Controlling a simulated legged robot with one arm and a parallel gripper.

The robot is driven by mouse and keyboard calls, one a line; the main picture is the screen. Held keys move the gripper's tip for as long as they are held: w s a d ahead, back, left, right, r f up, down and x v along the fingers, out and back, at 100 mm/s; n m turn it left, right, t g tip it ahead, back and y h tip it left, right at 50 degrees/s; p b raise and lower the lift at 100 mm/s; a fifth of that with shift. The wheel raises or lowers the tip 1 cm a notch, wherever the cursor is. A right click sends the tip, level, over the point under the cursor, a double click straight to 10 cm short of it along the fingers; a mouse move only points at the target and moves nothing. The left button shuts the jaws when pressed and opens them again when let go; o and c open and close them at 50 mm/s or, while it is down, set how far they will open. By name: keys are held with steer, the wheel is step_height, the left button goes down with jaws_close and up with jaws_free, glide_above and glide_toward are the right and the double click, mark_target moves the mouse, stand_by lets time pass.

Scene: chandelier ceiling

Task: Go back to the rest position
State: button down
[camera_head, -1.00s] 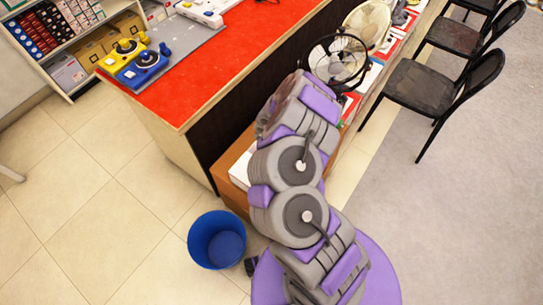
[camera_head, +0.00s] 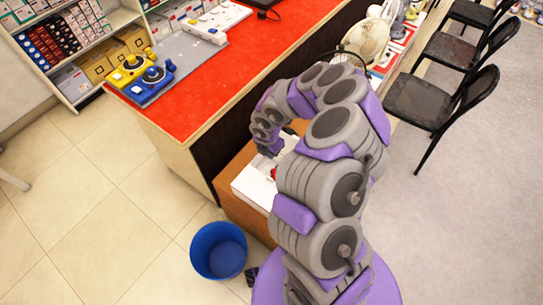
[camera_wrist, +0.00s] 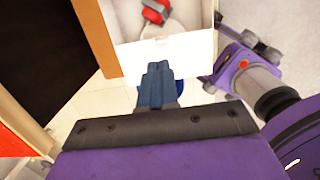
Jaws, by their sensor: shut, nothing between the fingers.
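My arm rises and bends over to the left in the head view, with its end low over a white box. My gripper (camera_wrist: 158,72) shows in the wrist view as two dark blue fingers, shut together and empty. In the head view the gripper is small and partly hidden by the arm, beside the counter's dark side. The white box (camera_head: 249,188) sits by the counter with something red in it. The box (camera_wrist: 185,47) also shows in the wrist view, beyond the fingertips.
A red-topped counter (camera_head: 205,88) stands left of the arm. A blue bucket (camera_head: 218,252) is on the tiled floor at its near end. Black chairs (camera_head: 430,100) stand at the right. A fan (camera_head: 366,40) is behind the arm. Tiled floor at the left is clear.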

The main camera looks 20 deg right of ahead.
steer(key=w+a+r+n+t+y, duration=0.1)
steer(key=w+a+r+n+t, duration=0.25)
steer(key=r, duration=0.45)
steer(key=w+a+r+n+t+y, duration=0.1)
steer(key=w+a+r+n+t, duration=0.15)
steer(key=w+r+n, duration=0.35)
steer(key=w+a+r+n+t+y, duration=0.2)
steer(key=w+a+r, duration=0.15)
steer(key=r, duration=0.55)
steer(key=s+a+r+n+y, duration=0.2)
steer(key=s+a+r+n, duration=0.25)
steer(key=r+n, duration=0.25)
steer(key=s+a+r+n+y, duration=0.3)
steer(key=a+r+n, duration=0.3)
steer(key=r, duration=0.1)
steer(key=s+a+n+g, duration=0.1)
steer(key=s+n+g, duration=0.4)
steer(key=s+n, duration=0.95)
steer(key=s+d+f+n+g+h, duration=0.2)
steer(key=s+d+f+n+h, duration=0.1)
steer(key=s+d, duration=0.6)
steer(key=s+d+f+n+g+h, duration=0.2)
steer(key=s+d, duration=0.7)
steer(key=s, duration=0.6)
steer(key=n+g+h, duration=0.1)
steer(key=n+h, duration=0.1)
steer(key=h, duration=0.1)
steer(key=shift+s+f+n+g, duration=0.15)
steer(key=shift+f+n+g, duration=0.15)
steer(key=shift+f+n, duration=0.1)
